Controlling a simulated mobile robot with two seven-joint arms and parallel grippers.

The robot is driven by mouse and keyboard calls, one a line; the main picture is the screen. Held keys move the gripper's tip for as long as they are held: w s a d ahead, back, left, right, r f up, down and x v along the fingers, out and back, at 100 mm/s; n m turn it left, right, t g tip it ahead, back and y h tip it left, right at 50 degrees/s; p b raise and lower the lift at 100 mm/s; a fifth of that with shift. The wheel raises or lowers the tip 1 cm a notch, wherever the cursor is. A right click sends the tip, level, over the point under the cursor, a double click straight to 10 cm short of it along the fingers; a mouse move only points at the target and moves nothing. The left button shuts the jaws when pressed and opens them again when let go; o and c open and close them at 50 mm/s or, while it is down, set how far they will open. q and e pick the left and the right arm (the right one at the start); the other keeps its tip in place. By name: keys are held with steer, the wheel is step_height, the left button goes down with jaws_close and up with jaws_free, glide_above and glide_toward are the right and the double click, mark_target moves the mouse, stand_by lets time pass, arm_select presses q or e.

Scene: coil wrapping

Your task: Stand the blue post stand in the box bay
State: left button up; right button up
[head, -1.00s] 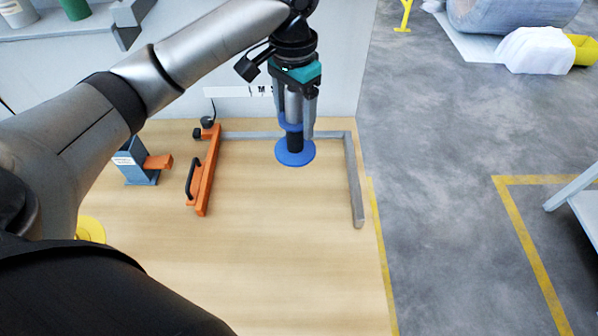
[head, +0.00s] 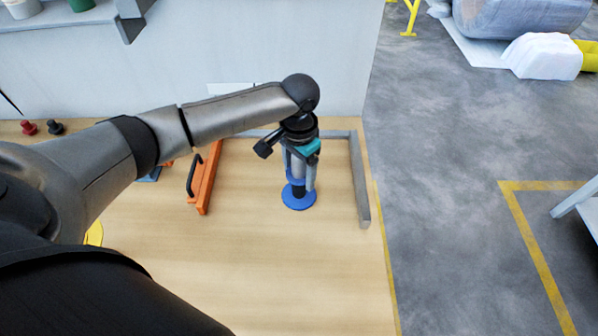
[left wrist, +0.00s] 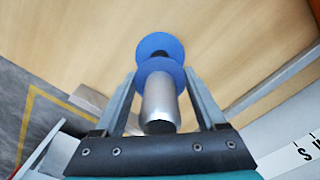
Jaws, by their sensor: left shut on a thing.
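The blue post stand (head: 299,199) has a round blue base, a dark lower shaft, a blue collar and a silver post. My left gripper (head: 300,178) is shut on it from above and holds it upright. In the left wrist view the stand (left wrist: 160,50) lies between the two fingers of my left gripper (left wrist: 161,85). Its base is at or just above the table; I cannot tell which. It is inside an area framed by a grey rail (head: 359,190) at the right and back and an orange bar at the left, apparently the box bay. My right gripper is not in view.
The orange bar (head: 205,178) with a black handle stands left of the stand. The wooden table (head: 270,270) is clear in front. Its right edge has a yellow line, with grey floor beyond. Red and black knobs (head: 29,127) sit at the far left. A wall rises behind.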

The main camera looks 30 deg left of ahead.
arm_select(q)
steer(key=shift+f, duration=0.1)
steer(key=o, duration=1.5)
step_height(320, 180, up, 12)
steer(key=shift+r+p, duration=0.15)
steer(key=shift+p, duration=0.8)
